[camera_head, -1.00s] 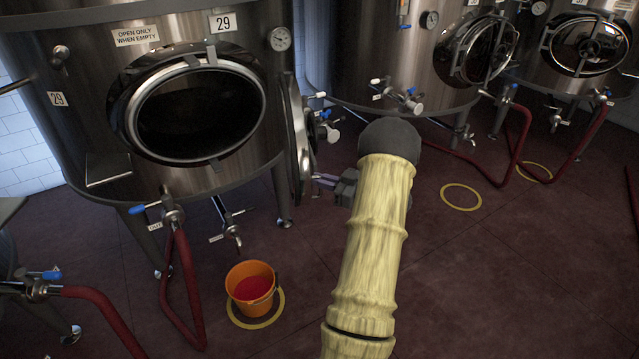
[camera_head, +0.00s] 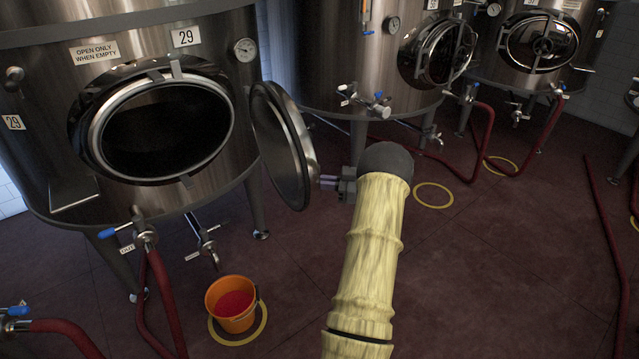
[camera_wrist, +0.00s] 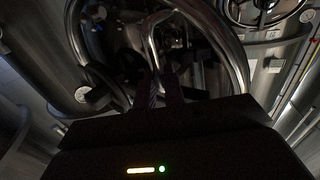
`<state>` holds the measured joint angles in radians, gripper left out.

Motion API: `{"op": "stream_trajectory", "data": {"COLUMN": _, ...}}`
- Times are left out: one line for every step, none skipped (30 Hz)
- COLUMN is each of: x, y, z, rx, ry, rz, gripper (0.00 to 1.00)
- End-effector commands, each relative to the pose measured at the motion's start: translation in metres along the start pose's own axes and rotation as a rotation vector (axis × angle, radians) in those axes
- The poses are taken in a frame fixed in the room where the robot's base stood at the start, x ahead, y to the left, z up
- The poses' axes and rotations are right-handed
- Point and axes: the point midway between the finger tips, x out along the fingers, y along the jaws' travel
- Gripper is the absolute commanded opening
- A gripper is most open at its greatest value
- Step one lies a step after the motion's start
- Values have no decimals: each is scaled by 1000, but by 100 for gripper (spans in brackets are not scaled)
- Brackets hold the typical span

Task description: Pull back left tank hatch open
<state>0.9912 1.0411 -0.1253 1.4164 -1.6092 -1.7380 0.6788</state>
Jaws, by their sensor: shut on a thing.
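The left tank (camera_head: 45,120), marked 29, has a dark oval hatch opening (camera_head: 165,130). Its hatch door (camera_head: 277,150) stands swung out to the right of the opening, nearly edge-on to the head camera. My gripper (camera_head: 324,182) is at the door's outer side, shut on the hatch handle. In the wrist view the fingers (camera_wrist: 163,90) close around the bent metal handle (camera_wrist: 152,42), in front of the round door rim (camera_wrist: 243,70). The exact grip on the bar is dark and partly hidden.
An orange bucket (camera_head: 232,303) with red contents stands on the floor below the left tank, beside red hoses (camera_head: 165,305). A second tank (camera_head: 340,60) with valves stands behind the door. The floor right of my arm is mostly clear.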

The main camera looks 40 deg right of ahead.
Motion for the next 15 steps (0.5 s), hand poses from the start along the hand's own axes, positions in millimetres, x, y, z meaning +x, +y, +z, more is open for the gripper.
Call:
{"op": "stream_trajectory", "data": {"x": 4, "y": 2, "z": -4, "rx": -8, "ry": 9, "rz": 1, "gripper": 0}}
{"op": "stream_trajectory", "data": {"x": 4, "y": 2, "z": -4, "rx": -8, "ry": 9, "rz": 1, "gripper": 0}}
{"op": "stream_trajectory", "data": {"x": 4, "y": 2, "z": -4, "rx": -8, "ry": 9, "rz": 1, "gripper": 0}}
{"op": "stream_trajectory", "data": {"x": 3, "y": 2, "z": -4, "rx": -8, "ry": 9, "rz": 1, "gripper": 15}}
{"op": "stream_trajectory", "data": {"x": 3, "y": 2, "z": -4, "rx": -8, "ry": 8, "rz": 1, "gripper": 20}}
{"op": "stream_trajectory", "data": {"x": 3, "y": 1, "z": -4, "rx": -7, "ry": 8, "rz": 1, "gripper": 25}}
{"op": "stream_trajectory", "data": {"x": 2, "y": 1, "z": -4, "rx": -7, "ry": 7, "rz": 1, "gripper": 25}}
{"op": "stream_trajectory", "data": {"x": 2, "y": 1, "z": -4, "rx": -6, "ry": 7, "rz": 2, "gripper": 25}}
{"op": "stream_trajectory", "data": {"x": 2, "y": 1, "z": -3, "rx": -6, "ry": 6, "rz": 2, "gripper": 25}}
{"op": "stream_trajectory", "data": {"x": 1, "y": 1, "z": -3, "rx": -5, "ry": 6, "rz": 2, "gripper": 25}}
{"op": "stream_trajectory", "data": {"x": 1, "y": 1, "z": -3, "rx": -5, "ry": 5, "rz": 3, "gripper": 25}}
{"op": "stream_trajectory", "data": {"x": 0, "y": 1, "z": -3, "rx": -4, "ry": 5, "rz": 3, "gripper": 25}}
{"op": "stream_trajectory", "data": {"x": 0, "y": 1, "z": -2, "rx": -4, "ry": 5, "rz": 3, "gripper": 25}}
{"op": "stream_trajectory", "data": {"x": 0, "y": 1, "z": -2, "rx": -4, "ry": 4, "rz": 3, "gripper": 25}}
{"op": "stream_trajectory", "data": {"x": -1, "y": 1, "z": -2, "rx": -4, "ry": 4, "rz": 4, "gripper": 25}}
